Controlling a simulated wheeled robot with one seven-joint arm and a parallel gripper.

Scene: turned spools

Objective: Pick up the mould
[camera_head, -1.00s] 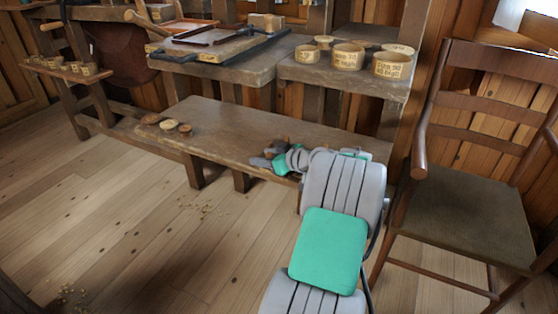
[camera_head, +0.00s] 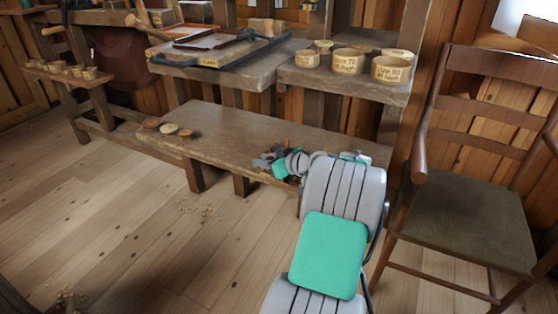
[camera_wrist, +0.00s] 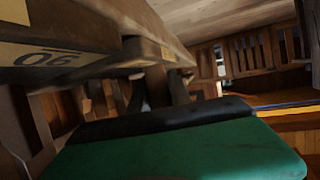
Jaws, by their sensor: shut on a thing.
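My gripper (camera_head: 268,162) is at the top of the low wooden bench, close over its surface near the front edge. It is shut on a small brown thing, which I take to be the mould (camera_head: 286,143). Only a little of it shows behind the grey and green parts of my gripper, so its shape is mostly hidden. In the wrist view a green surface and a dark bar fill the lower part, and the held thing cannot be made out there.
Several small round wooden pieces (camera_head: 169,128) lie at the left of the low bench (camera_head: 225,130). A shelf above it holds labelled wooden rings (camera_head: 390,68). A tray-like frame (camera_head: 222,50) is on the upper bench. A wooden chair (camera_head: 465,205) stands at right. The floor at left is open.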

